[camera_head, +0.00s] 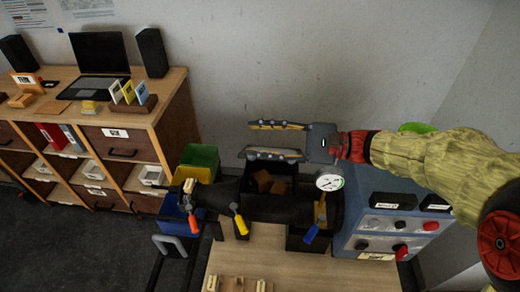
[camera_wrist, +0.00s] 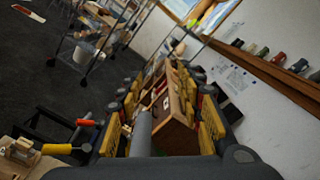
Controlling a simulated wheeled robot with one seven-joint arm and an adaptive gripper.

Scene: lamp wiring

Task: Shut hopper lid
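The hopper looks to be a black open-topped box (camera_head: 289,187) on the dark machine in the middle of the head view. Brown chunks (camera_head: 264,181) show inside it, so its top is uncovered. I cannot clearly pick out the lid; my lower finger covers the box's back edge. My gripper (camera_head: 249,139) is open and empty, reaching in from the right with its fingers pointing left, in front of the wall, above or behind the box in the picture. Its yellow-padded fingers stand wide apart in the wrist view (camera_wrist: 160,88).
A round gauge (camera_head: 329,180) and a blue control cabinet (camera_head: 380,190) stand right of the box. Orange (camera_head: 193,224), yellow (camera_head: 240,224) and blue (camera_head: 311,234) handles are in front. Green (camera_head: 200,155) and yellow bins stand left. A wooden desk (camera_head: 160,90) is at far left.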

